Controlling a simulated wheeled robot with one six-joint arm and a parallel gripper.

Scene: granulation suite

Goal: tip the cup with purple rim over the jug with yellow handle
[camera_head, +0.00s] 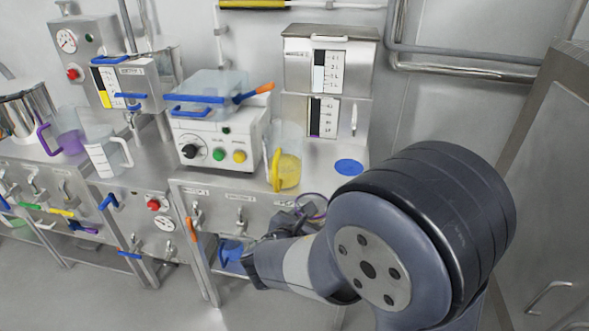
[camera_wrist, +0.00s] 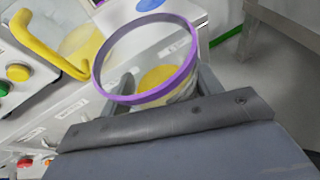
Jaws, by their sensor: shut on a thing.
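The cup with purple rim (camera_wrist: 187,66) is held in my gripper (camera_wrist: 150,100). In the wrist view I look in through its mouth and see yellow material low inside. In the head view the cup (camera_head: 314,203) is partly hidden by my gripper (camera_head: 296,220), just off the front edge of the steel counter. The jug with yellow handle (camera_head: 287,168) stands upright on that counter, behind and left of the cup, with yellow contents in its lower part. In the wrist view the jug (camera_wrist: 82,42) is at upper left, apart from the cup.
A blue disc (camera_head: 349,167) lies on the counter (camera_head: 322,168) right of the jug. A white control box (camera_head: 216,142) with knob and buttons stands to the left. Farther left are a clear jug (camera_head: 104,152) with white handle and a purple-handled jug (camera_head: 68,141).

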